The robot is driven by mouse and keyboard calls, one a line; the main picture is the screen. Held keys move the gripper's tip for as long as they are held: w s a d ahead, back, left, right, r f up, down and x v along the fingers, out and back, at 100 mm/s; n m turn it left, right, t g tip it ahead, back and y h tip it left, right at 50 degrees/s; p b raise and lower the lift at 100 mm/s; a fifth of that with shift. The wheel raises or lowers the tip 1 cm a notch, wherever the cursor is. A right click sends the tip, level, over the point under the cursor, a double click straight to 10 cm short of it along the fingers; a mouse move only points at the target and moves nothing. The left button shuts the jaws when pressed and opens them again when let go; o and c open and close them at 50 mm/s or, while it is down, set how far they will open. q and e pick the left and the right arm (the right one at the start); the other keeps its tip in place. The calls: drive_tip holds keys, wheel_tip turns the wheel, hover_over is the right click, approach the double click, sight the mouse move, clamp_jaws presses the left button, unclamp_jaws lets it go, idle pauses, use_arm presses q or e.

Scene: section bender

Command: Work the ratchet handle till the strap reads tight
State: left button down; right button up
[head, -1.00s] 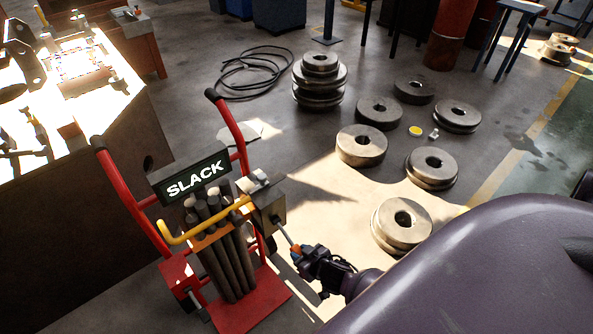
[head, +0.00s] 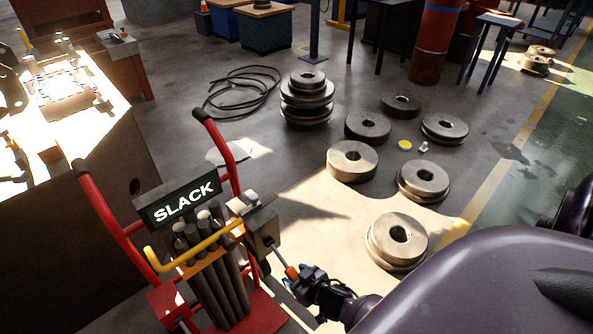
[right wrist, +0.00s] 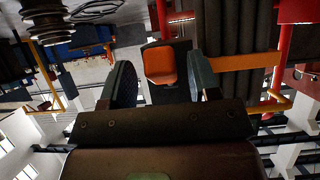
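A red hand truck (head: 215,165) carries a bundle of grey bars (head: 222,285) under an orange strap (head: 205,257). A sign (head: 182,203) on it reads SLACK. The ratchet box (head: 262,228) is at the strap's right end. Its handle, a thin rod with an orange grip (head: 291,272), points down to the right. My right gripper (head: 302,280) is at the grip's end. In the right wrist view the orange grip (right wrist: 160,65) lies between the open fingers of the right gripper (right wrist: 163,82), with a gap on each side. My left gripper is out of view.
A yellow bar (head: 160,262) crosses the front of the bars. A workbench (head: 95,185) stands left of the truck. Several steel rollers (head: 352,160) and a coiled cable (head: 243,92) lie on the floor behind. The floor between truck and rollers is clear.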

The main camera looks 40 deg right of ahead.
drive_tip(key=shift+a, duration=0.1)
drive_tip(key=shift+s+r, duration=0.4)
drive_tip(key=shift+s, duration=0.1)
drive_tip(key=p+v, duration=0.2)
drive_tip(key=v, duration=0.7)
drive_tip(key=shift+s+p, duration=0.3)
drive_tip(key=shift+p, duration=0.1)
drive_tip(key=shift+w, duration=0.1)
